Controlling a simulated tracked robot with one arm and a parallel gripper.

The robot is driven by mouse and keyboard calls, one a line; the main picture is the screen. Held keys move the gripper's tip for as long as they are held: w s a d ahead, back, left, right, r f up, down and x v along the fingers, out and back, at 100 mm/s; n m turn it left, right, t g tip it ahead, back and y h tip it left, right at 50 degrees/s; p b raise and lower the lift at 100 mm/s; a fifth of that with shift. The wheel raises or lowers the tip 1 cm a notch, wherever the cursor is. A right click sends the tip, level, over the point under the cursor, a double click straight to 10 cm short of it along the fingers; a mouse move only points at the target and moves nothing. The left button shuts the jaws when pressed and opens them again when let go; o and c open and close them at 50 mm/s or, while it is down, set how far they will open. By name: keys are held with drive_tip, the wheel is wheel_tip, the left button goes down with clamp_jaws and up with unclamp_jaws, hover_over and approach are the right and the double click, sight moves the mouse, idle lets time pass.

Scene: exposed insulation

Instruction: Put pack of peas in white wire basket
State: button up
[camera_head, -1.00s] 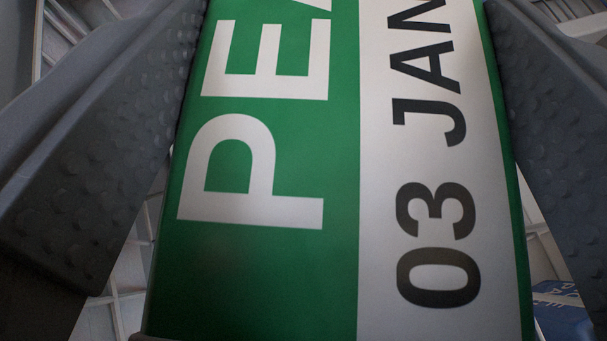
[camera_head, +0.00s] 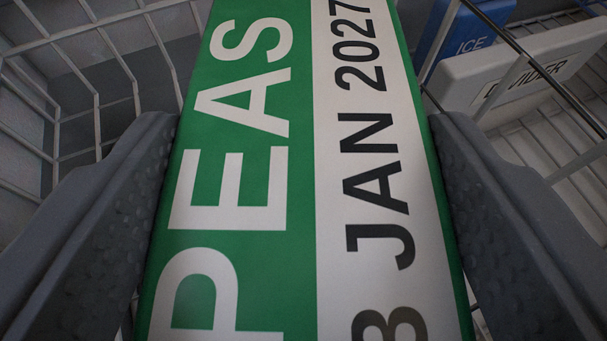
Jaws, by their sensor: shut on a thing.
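The pack of peas (camera_head: 240,130) is a green and white box marked "PEAS" and "JAN 2027". It fills the middle of the view, running from the bottom edge to the top. My gripper (camera_head: 305,150) has one dark grey, bumpy finger on each side of the pack and is shut on it. White wire basket bars (camera_head: 97,100) show at the left, behind the pack. More wires show at the right. The pack hides what lies directly behind it, so I cannot tell whether it touches the basket.
A grey surface shows between the wires at the left.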

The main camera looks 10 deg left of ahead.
drive_tip(key=shift+f, duration=0.55)
drive_tip(key=o, duration=1.3)
drive_tip(key=shift+r, duration=0.4)
drive_tip(key=shift+p+v, duration=0.95)
drive_tip(key=shift+v, duration=2.95)
drive_tip(key=shift+w, duration=0.1)
